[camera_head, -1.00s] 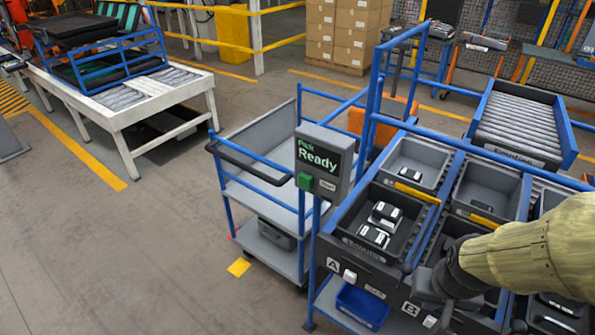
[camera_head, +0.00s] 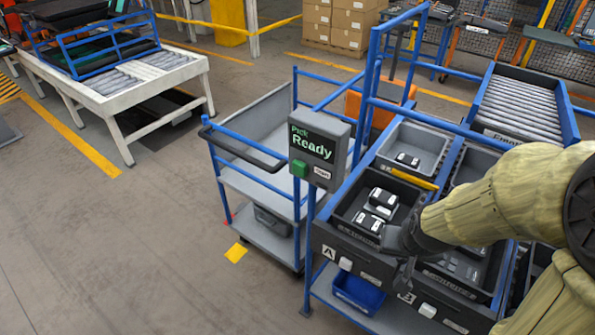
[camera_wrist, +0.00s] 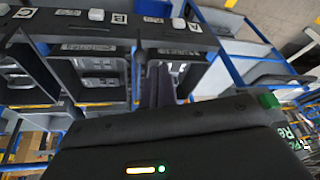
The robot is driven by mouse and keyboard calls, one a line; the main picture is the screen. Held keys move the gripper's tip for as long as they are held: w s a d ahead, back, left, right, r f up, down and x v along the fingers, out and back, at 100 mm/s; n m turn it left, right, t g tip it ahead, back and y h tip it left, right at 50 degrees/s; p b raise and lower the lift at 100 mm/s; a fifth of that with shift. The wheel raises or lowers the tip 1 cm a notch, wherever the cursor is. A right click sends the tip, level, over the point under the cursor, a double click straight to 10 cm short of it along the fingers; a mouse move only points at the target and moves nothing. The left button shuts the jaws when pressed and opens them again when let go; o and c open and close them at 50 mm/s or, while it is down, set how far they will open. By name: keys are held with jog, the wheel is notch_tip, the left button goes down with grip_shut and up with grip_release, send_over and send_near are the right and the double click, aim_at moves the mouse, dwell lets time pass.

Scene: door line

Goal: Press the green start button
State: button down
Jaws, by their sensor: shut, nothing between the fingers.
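The green start button (camera_head: 299,169) sits on the lower left of a grey panel (camera_head: 332,131) whose screen reads "Pick Ready". The panel is on a blue post. The button also shows at the right of the wrist view (camera_wrist: 268,101), with part of the screen (camera_wrist: 290,131) beside it. My gripper (camera_wrist: 162,84) is shut and empty, its dark fingers near the bin fronts. In the head view, my gripper is right of and below the button, clearly apart from it, and partly hard to make out against the dark bins.
A dark bin with black-and-white items (camera_head: 377,203) is right of the panel, beside more bins on a blue rack. A grey cart (camera_head: 262,180) with a black handle stands left of the panel. A blue tray (camera_head: 358,291) sits below.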

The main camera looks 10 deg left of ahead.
jog(key=w+a+f+t+y, duration=0.1)
jog(key=w+a+t, duration=0.1)
jog(key=w+a, duration=0.45)
jog(key=m+t+y+b, duration=0.25)
jog(key=t+y, duration=0.25)
jog(key=t, duration=0.4)
send_near(300, 168)
jog(key=s+a+f, duration=0.2)
jog(key=s+a, duration=0.1)
jog(key=a, duration=0.6)
jog(key=shift+s+d, duration=0.1)
jog(key=shift+d, duration=0.05)
jog(key=shift+p, duration=0.3)
jog(key=w+d+p, duration=0.1)
jog(key=w+d, duration=0.2)
jog(key=w, duration=0.5)
jog(key=shift+w+d+p, duration=0.15)
jog(key=shift+d+p, duration=0.1)
jog(key=shift+p, duration=0.15)
jog(key=shift+w+f, duration=0.1)
